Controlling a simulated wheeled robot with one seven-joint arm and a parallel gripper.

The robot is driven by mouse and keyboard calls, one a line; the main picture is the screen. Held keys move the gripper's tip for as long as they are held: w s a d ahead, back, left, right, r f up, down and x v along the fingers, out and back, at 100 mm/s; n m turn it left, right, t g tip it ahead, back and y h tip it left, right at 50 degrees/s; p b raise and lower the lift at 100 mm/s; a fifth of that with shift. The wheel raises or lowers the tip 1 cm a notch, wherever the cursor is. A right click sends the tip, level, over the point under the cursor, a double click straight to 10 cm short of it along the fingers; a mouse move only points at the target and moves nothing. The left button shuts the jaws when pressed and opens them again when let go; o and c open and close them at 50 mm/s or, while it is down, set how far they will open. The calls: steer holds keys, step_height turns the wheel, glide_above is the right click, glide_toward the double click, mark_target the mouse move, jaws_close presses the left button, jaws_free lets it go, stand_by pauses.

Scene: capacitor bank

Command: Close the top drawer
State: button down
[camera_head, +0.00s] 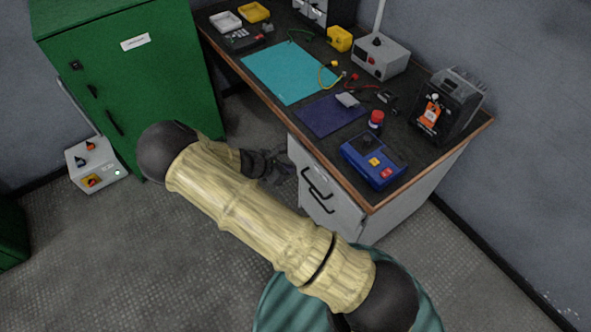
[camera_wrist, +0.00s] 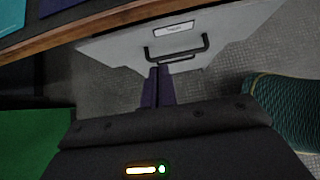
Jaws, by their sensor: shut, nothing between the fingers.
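The top drawer (camera_head: 333,181) is in the grey pedestal under the right end of the desk, with a dark bar handle (camera_head: 316,184). In the wrist view its pale front (camera_wrist: 120,47) shows a white label and the handle (camera_wrist: 178,54). How far it stands out from the pedestal is hard to tell. My gripper (camera_head: 284,169) is in front of the drawer, partly behind my arm. In the wrist view its shut, empty fingers (camera_wrist: 159,72) point at the drawer front, near the handle's left end. I cannot tell whether they touch.
A lower handle (camera_head: 318,205) sits below the top one. The desk (camera_head: 236,66) carries a teal mat, a blue box with buttons and several instruments. A green cabinet (camera_head: 150,80) and a grey switch box (camera_head: 97,163) stand left. The floor (camera_head: 150,255) in front is clear.

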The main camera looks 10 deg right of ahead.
steer(key=shift+v, duration=1.15)
steer(key=c, duration=1.7)
jaws_free()
steer(key=shift+f, duration=0.15)
steer(key=shift+o, duration=0.3)
steer(key=s+f+n+h+b, duration=0.3)
steer(key=f+n+h+b, duration=0.2)
steer(key=f+n+b, duration=0.3)
step_height(320, 180, down, 4)
steer(key=b, duration=0.6)
steer(key=shift+s+r+h, duration=0.2)
steer(key=shift+s+h, duration=0.1)
steer(key=shift+s, duration=0.05)
steer(key=s+a+f+n+t+h+b, duration=0.1)
steer(key=a+f+n+t+h+b, duration=0.3)
steer(key=f+n+b, duration=0.3)
steer(key=a+n+b, duration=0.1)
steer(key=n+b, duration=0.2)
steer(key=b, duration=0.3)
steer(key=shift+s+a+t+h+b, duration=0.15)
steer(key=shift+s+t+h+b, duration=0.15)
steer(key=shift+s, duration=0.1)
steer(key=shift+f, duration=0.1)
